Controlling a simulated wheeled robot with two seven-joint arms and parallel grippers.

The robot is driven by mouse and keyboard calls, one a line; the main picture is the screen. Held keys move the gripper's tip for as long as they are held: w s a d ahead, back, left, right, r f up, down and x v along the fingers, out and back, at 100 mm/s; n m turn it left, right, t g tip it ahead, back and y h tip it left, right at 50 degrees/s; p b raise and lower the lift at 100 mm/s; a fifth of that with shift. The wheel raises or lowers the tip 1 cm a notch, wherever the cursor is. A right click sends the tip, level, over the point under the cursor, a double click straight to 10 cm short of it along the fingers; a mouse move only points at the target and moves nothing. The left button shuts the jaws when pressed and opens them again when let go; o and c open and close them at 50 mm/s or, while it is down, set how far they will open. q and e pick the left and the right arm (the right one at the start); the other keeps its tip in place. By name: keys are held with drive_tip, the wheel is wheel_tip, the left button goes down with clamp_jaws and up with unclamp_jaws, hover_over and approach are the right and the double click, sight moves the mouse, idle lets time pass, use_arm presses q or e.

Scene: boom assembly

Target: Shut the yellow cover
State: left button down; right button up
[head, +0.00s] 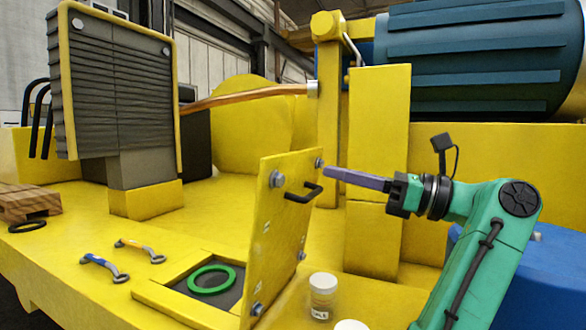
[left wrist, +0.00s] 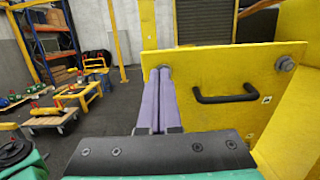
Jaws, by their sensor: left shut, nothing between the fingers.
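The yellow cover (head: 278,235) stands upright along the right side of a framed opening (head: 170,300) in the yellow deck. It has a black handle (head: 300,192) near its top and bolts at its corners. It also fills the right part of the left wrist view (left wrist: 235,65), with the handle (left wrist: 225,98) right of the fingers. My left gripper (head: 328,173) is shut and empty, its purple fingertips at the cover's upper right corner bolt. The left wrist view shows the fingers (left wrist: 158,75) pressed together; whether they touch the cover I cannot tell. My right gripper is not in view.
A green ring (head: 211,280) lies in the opening. Two small wrench-like tools, blue (head: 105,267) and orange (head: 139,250), lie left of it. A white-lidded jar (head: 322,297) and another lid (head: 350,325) stand right of the cover. A yellow post (head: 376,170) rises behind.

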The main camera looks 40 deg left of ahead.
sight(277, 158)
use_arm(q)
drive_tip(key=p+x, duration=0.2)
drive_tip(key=x, duration=0.6)
drive_tip(key=shift+a, duration=0.3)
drive_tip(key=shift+s+a, duration=0.1)
drive_tip(key=shift+a, duration=0.3)
